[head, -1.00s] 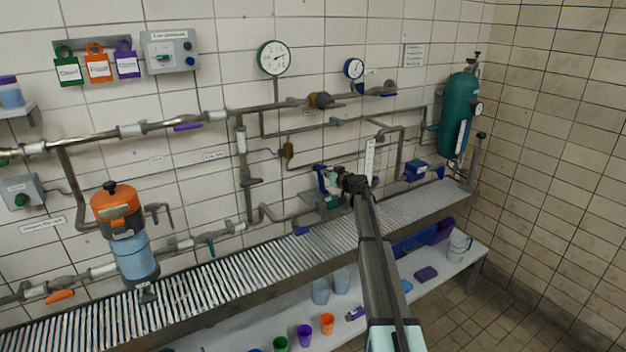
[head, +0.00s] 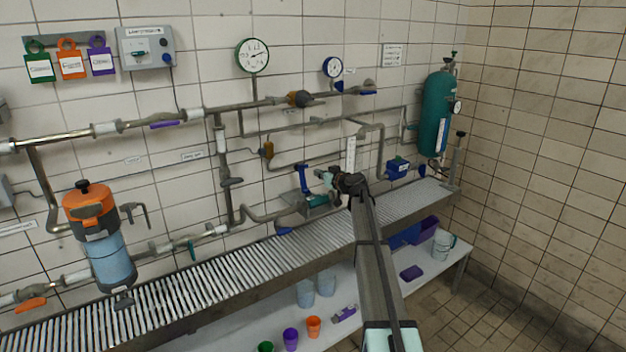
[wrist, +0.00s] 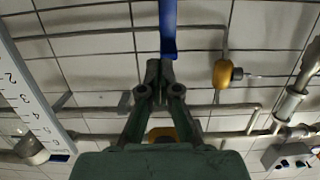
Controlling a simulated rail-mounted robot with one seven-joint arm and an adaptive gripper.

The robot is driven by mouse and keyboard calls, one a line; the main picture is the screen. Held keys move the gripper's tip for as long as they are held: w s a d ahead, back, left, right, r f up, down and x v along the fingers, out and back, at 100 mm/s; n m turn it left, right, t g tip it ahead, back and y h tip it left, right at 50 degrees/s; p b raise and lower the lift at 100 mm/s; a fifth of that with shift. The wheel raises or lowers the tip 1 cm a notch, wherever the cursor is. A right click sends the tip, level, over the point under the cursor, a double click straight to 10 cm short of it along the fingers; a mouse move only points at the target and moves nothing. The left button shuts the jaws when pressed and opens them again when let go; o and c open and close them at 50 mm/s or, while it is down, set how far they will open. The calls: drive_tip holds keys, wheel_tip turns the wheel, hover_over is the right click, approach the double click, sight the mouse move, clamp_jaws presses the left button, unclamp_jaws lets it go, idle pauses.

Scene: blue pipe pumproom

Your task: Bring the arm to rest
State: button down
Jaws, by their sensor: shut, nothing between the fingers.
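My arm reaches from the bottom of the head view toward the pipe wall, over the slatted bench (head: 262,270). My gripper (head: 322,175) is shut and empty at its end.
A white scale strip (head: 351,156) stands close right of the gripper. A yellow pipe fitting (head: 267,150) is to its left. An orange-topped blue canister (head: 97,235) stands at left, a teal cylinder (head: 435,115) at right. Cups stand on the lower shelf (head: 375,306).

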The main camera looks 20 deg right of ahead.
drive_tip(key=v, duration=0.2)
drive_tip(key=b+v, duration=0.1)
drive_tip(key=v, duration=0.2)
drive_tip(key=shift+s+r, duration=0.3)
drive_tip(key=shift+r, duration=0.05)
drive_tip(key=s+a+f+m+g, duration=0.2)
drive_tip(key=s+a+f+g, duration=0.2)
drive_tip(key=s+f, duration=0.8)
drive_tip(key=s+a+f+m+g+h, duration=0.15)
drive_tip(key=s+a+f+g, duration=0.5)
drive_tip(key=f, duration=0.95)
drive_tip(key=s+a+f+m+g, duration=0.1)
drive_tip(key=s+a+f+m, duration=0.15)
drive_tip(key=s+f, duration=1.1)
drive_tip(key=s+a+f+n+g+h, duration=0.1)
drive_tip(key=s+a+f+g, duration=0.2)
drive_tip(key=s, duration=1.2)
drive_tip(key=s+a+f+g+h, duration=0.1)
drive_tip(key=s+a+f+g, duration=0.2)
drive_tip(key=s+f, duration=0.6)
drive_tip(key=s+a+f+n+g+h, duration=0.1)
drive_tip(key=s+a+f+g, duration=0.2)
drive_tip(key=s, duration=1.9)
wheel_tip(320, 180, down, 4)
drive_tip(key=shift+s+f+n+g, duration=0.1)
drive_tip(key=shift+s+n+g, duration=0.2)
drive_tip(key=shift+g, duration=0.55)
